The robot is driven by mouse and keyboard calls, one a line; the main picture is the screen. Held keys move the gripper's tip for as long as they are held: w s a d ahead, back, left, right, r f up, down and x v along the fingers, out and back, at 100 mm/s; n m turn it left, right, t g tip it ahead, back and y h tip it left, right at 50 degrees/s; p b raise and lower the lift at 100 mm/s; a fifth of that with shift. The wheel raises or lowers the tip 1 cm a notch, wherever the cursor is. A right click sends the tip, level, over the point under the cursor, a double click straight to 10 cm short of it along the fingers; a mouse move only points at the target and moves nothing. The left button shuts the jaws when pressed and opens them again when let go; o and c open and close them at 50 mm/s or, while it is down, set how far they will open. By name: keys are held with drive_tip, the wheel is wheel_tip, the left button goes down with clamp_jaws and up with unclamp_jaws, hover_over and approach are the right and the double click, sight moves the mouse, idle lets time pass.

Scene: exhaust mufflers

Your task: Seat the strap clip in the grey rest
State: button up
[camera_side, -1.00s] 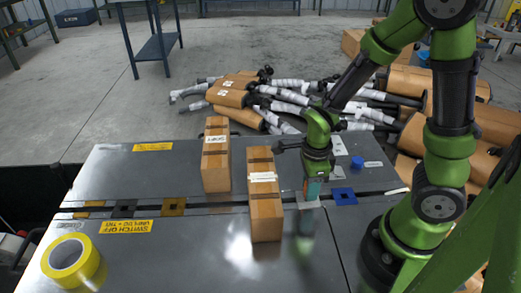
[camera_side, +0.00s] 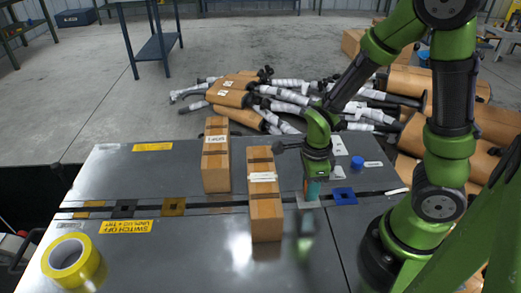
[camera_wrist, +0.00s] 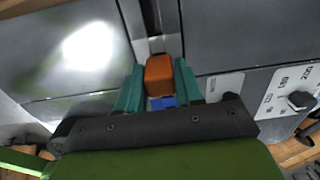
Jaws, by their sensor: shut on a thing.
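My gripper (camera_side: 312,192) points straight down over the slot in the grey bench, right of the nearer brown box. In the wrist view its teal fingers (camera_wrist: 158,88) are shut on an orange-brown block, which I take as the strap clip (camera_wrist: 159,72). The light grey plate, apparently the grey rest (camera_side: 307,204), lies at the slot directly below the fingertips. It also shows beyond the clip in the wrist view (camera_wrist: 156,46). The clip is hidden in the side view, and I cannot tell whether it touches the rest.
A blue square plate (camera_side: 344,196) sits right of the grey rest. Two tall brown boxes (camera_side: 265,210) (camera_side: 216,160) stand to the left. Black (camera_side: 124,208) and gold (camera_side: 173,206) plates lie farther left along the slot. Yellow tape (camera_side: 72,262) lies front left.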

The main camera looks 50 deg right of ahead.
drive_tip(key=shift+f, duration=0.5)
drive_tip(key=o, duration=1.1)
drive_tip(key=shift+o, duration=0.2)
wheel_tip(320, 180, up, 17)
drive_tip(key=a+r+n+t+y, duration=0.1)
drive_tip(key=a+r+n+t, duration=0.1)
drive_tip(key=n, duration=0.9)
drive_tip(key=s+a+r+n+t+y, duration=0.1)
drive_tip(key=r+n+t, duration=0.3)
drive_tip(key=n, duration=0.8)
drive_tip(key=shift+s+a+r+t, duration=0.15)
drive_tip(key=shift+s+a+t, duration=0.1)
drive_tip(key=shift+a+t, duration=0.4)
